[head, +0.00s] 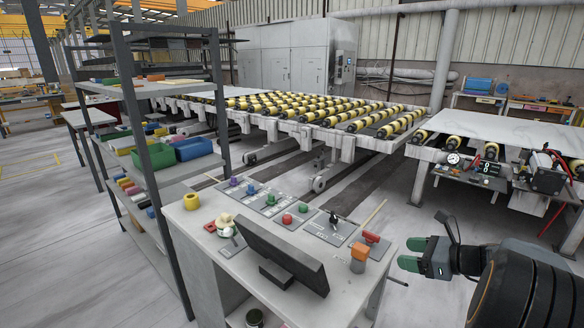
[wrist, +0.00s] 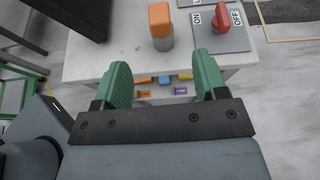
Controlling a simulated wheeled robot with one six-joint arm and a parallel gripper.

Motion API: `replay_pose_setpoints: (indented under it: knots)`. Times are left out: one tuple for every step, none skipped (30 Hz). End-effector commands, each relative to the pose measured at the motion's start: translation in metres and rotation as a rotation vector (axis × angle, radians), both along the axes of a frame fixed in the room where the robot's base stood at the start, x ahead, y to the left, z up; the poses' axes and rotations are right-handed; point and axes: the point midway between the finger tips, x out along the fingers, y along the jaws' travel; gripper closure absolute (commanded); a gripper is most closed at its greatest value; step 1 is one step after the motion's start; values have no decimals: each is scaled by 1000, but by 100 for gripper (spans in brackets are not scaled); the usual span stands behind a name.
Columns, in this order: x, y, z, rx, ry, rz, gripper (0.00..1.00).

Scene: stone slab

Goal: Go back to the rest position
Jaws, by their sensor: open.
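My gripper (head: 412,254) is at the right in the head view, beside the right end of the white console table (head: 215,258). Its two green fingers are apart with nothing between them. In the wrist view my gripper (wrist: 160,84) is open, its fingertips near the table's edge. An orange-capped block (wrist: 160,25) stands on the table beyond the fingers. A red rotary switch (wrist: 222,20) on a plate marked ON and OFF is to its right.
A black monitor (head: 275,250) stands on the table among several colored buttons and knobs. A metal shelf (head: 150,185) with bins is at the left. A roller conveyor (head: 310,110) runs behind. A bench with a gauge (head: 453,158) is at the right. Open floor lies between.

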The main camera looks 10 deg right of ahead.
Motion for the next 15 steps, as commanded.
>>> replay_pose_setpoints:
  knots:
    - [-1, -2, -4, -48, -14, 14, 34]
    - [-3, -2, -10, -94, -16, 36, 34]
    - [-9, -2, -23, -168, -11, 75, 34]
    - [-16, -1, -35, -234, -1, 116, 34]
    - [-25, 2, -43, -307, 6, 166, 34]
    - [-36, 9, -52, -415, 10, 252, 34]
    - [-43, 17, -56, -499, 8, 333, 34]
    - [-51, 26, -59, -586, 2, 423, 34]
    - [-60, 39, -62, -704, -12, 557, 34]
    - [-68, 49, -63, -793, -30, 664, 34]
    - [-75, 59, -62, -881, -51, 778, 34]
    - [-84, 73, -60, -1001, -90, 937, 34]
    - [-90, 83, -57, -1090, -124, 1058, 34]
    - [-96, 92, -53, -1175, -162, 1175, 34]
    - [-103, 103, -48, -1275, -213, 1317, 34]
